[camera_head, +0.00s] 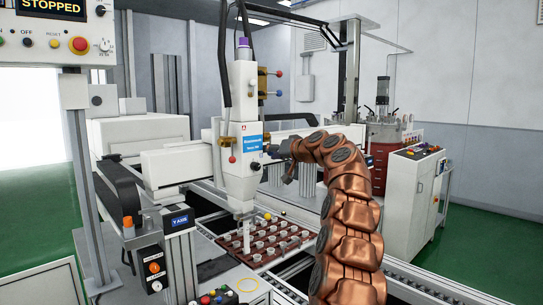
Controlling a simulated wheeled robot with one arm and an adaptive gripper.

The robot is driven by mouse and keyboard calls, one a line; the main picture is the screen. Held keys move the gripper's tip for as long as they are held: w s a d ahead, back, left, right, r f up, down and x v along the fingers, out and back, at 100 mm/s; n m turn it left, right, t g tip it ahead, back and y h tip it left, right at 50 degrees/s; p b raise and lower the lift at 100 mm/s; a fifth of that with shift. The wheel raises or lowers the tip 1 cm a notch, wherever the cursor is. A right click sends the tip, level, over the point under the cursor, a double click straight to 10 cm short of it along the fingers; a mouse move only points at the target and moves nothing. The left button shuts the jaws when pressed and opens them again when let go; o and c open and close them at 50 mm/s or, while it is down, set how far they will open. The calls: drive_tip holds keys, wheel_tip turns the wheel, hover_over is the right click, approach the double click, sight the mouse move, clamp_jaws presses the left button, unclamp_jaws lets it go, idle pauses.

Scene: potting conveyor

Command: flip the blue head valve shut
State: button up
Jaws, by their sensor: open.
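The white dispensing head (244,110) hangs upright in the middle of the view. A brass valve block (262,82) on its right side carries a lever with a red ball and, below that, a lever with a blue ball (279,93). Lower on the head, a red knob (232,159) sits at the left and a small dark bluish knob (256,166) at the right. My gripper (273,152) is open at the end of the copper arm, just right of the lower dark knob and below the blue-ball lever. Contact cannot be told; its fingers are small and dark.
A brown tray of several small pots (266,240) lies on the conveyor under the head. A control panel reading STOPPED (52,30) hangs at upper left. The Y-axis post (178,222) and button boxes stand front left. A white cabinet (408,200) stands right.

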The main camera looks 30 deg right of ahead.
drive_tip(key=w+d+r+n+t+h+b, duration=0.1)
drive_tip(key=d+r+n+t+h, duration=0.1)
drive_tip(key=n, duration=1)
drive_tip(key=shift+d+r+n+h, duration=0.35)
drive_tip(key=shift+d+r, duration=0.5)
drive_tip(key=shift+d, duration=0.45)
drive_tip(key=shift+r+n, duration=0.15)
drive_tip(key=shift+n, duration=0.1)
drive_tip(key=shift+w+r+n, duration=0.1)
drive_tip(key=shift+r+n, duration=0.1)
drive_tip(key=shift+n, duration=0.3)
drive_tip(key=shift+r+n+t, duration=0.15)
drive_tip(key=shift+n+t, duration=0.15)
